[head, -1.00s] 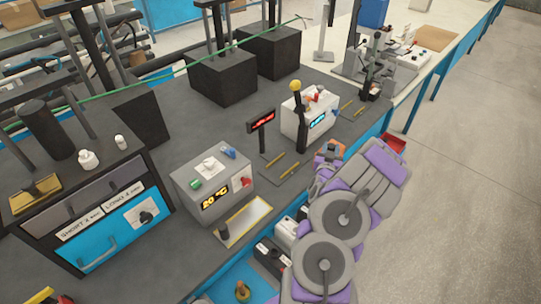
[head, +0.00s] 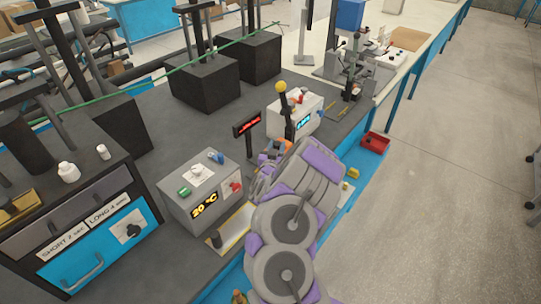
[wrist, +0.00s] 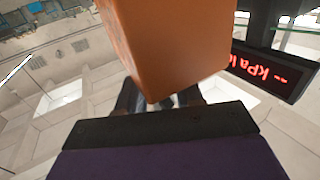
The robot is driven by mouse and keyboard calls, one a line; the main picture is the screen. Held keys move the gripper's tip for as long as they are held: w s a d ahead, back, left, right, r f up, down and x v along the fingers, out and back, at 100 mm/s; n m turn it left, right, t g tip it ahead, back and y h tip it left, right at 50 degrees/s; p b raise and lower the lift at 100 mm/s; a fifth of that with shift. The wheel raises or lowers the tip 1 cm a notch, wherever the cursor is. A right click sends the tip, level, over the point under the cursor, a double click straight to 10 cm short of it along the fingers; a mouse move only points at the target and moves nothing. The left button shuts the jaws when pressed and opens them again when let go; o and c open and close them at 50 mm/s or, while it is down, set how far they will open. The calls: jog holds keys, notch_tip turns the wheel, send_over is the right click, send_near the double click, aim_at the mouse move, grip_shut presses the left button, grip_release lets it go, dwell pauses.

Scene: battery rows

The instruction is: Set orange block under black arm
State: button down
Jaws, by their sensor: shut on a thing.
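My gripper (head: 274,153) is shut on the orange block (wrist: 165,45), which fills the upper middle of the wrist view. In the head view the orange block (head: 285,146) shows as a small patch at the gripper's end, partly hidden by my arm. A black arm (head: 288,120) with a yellow knob stands just behind it, in front of a white box with a blue display (head: 305,122). The block looks close to the foot of the black arm; I cannot tell whether it is under it or touching anything.
A red-lit display on a post (head: 247,124) stands left of the gripper and also shows in the wrist view (wrist: 272,72). A grey control box (head: 203,192) stands at the near left.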

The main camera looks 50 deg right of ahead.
jog(key=shift+w+a, duration=0.75)
jog(key=shift+w+d+f, duration=0.1)
jog(key=shift+w+d, duration=0.1)
jog(key=shift+w, duration=0.15)
notch_tip(320, 180, down, 4)
jog(key=shift+d+r+b, duration=0.15)
jog(key=shift+b, duration=0.75)
jog(key=shift+a, duration=0.4)
jog(key=c, duration=1.1)
grip_release()
jog(key=o, duration=0.4)
jog(key=shift+d, duration=0.3)
jog(key=shift+c, duration=0.2)
jog(key=shift+a+r, duration=0.1)
jog(key=shift+a, duration=0.05)
